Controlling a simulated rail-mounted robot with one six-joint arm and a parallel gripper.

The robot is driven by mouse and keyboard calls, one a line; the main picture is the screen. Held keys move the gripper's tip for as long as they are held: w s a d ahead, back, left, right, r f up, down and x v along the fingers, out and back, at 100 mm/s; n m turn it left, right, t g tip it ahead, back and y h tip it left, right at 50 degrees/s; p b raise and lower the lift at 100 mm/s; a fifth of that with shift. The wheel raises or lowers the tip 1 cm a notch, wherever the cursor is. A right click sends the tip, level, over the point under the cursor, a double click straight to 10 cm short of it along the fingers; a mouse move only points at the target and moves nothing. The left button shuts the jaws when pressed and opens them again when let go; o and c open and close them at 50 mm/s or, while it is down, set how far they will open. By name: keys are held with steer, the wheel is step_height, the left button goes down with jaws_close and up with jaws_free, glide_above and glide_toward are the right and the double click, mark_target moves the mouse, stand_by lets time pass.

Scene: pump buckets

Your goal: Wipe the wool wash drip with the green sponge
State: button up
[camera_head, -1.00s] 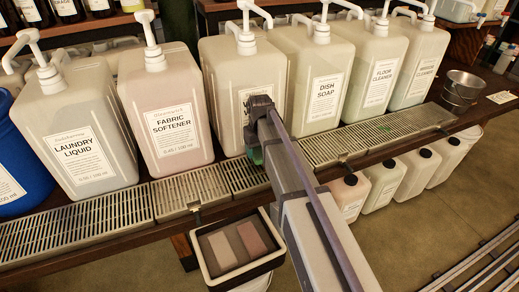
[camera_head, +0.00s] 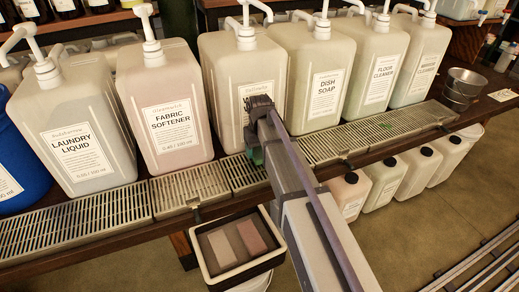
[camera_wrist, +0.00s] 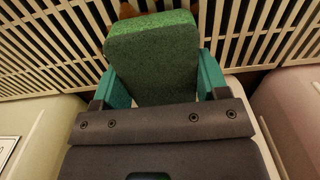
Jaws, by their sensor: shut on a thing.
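The green sponge (camera_wrist: 152,62) is clamped between the teal fingers of my gripper (camera_wrist: 158,80) in the wrist view, over the slatted drip tray (camera_wrist: 50,45). I cannot tell whether the sponge touches the tray.
Fabric softener (camera_head: 168,100) stands left of the middle jug and dish soap (camera_head: 320,75) right of it, both close. A bin (camera_head: 206,278) with two blocks is below the shelf's front edge. Metal buckets (camera_head: 462,84) stand at the far right. Smaller jugs (camera_head: 383,185) stand underneath.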

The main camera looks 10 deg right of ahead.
steer(key=shift+f, duration=0.3)
steer(key=shift+r, duration=0.1)
